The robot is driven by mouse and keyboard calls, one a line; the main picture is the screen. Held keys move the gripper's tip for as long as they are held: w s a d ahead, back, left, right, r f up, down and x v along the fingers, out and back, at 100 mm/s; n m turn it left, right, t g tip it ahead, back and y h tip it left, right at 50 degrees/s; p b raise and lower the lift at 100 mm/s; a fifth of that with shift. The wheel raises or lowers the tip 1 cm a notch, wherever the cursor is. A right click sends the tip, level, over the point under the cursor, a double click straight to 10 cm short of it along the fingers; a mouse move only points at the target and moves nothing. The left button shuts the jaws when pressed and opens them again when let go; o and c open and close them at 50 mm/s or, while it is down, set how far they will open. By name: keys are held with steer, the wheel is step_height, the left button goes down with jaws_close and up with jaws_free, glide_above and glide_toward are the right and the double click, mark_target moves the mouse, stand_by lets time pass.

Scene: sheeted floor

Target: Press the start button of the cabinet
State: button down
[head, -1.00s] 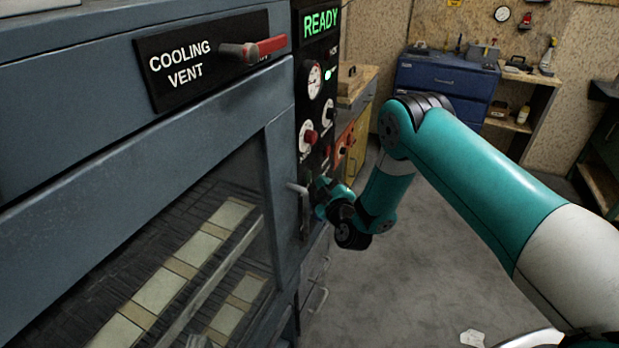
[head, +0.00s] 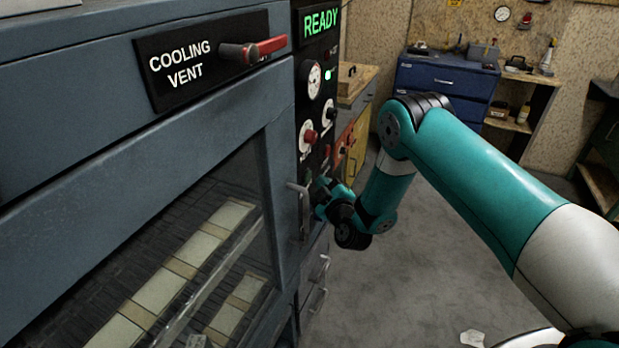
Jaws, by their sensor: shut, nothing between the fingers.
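The grey cabinet (head: 90,225) fills the left side of the head view. Its black control panel (head: 316,82) runs down the right edge, with a green READY display (head: 321,21) at the top. Below are a round gauge, knobs and a red knob (head: 310,137). My gripper (head: 318,192) is at the lower part of this panel, close to the panel face. Its fingertips are small and partly hidden behind the door handle and my wrist; it holds nothing I can see. I cannot make out the start button or tell whether the fingertips touch it.
The door handle (head: 300,210) stands out just left of my gripper. A cooling vent lever (head: 255,49) with a red grip is at the upper left. A yellow cabinet (head: 355,160) and a blue drawer chest (head: 445,84) stand behind.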

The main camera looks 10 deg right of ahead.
steer(key=shift+w+a+p, duration=0.25)
steer(key=shift+a+p, duration=0.1)
steer(key=shift+p, duration=1.05)
steer(key=shift+s+d+r, duration=0.1)
steer(key=shift+s+d+p, duration=0.15)
steer(key=shift+d+p, duration=0.1)
steer(key=shift+p, duration=0.05)
steer(key=shift+s+d+b, duration=0.15)
steer(key=shift+s+d, duration=0.6)
steer(key=shift+d, duration=0.3)
steer(key=shift+s+d+b, duration=0.15)
steer(key=shift+s+d, duration=0.55)
steer(key=shift+d, duration=0.3)
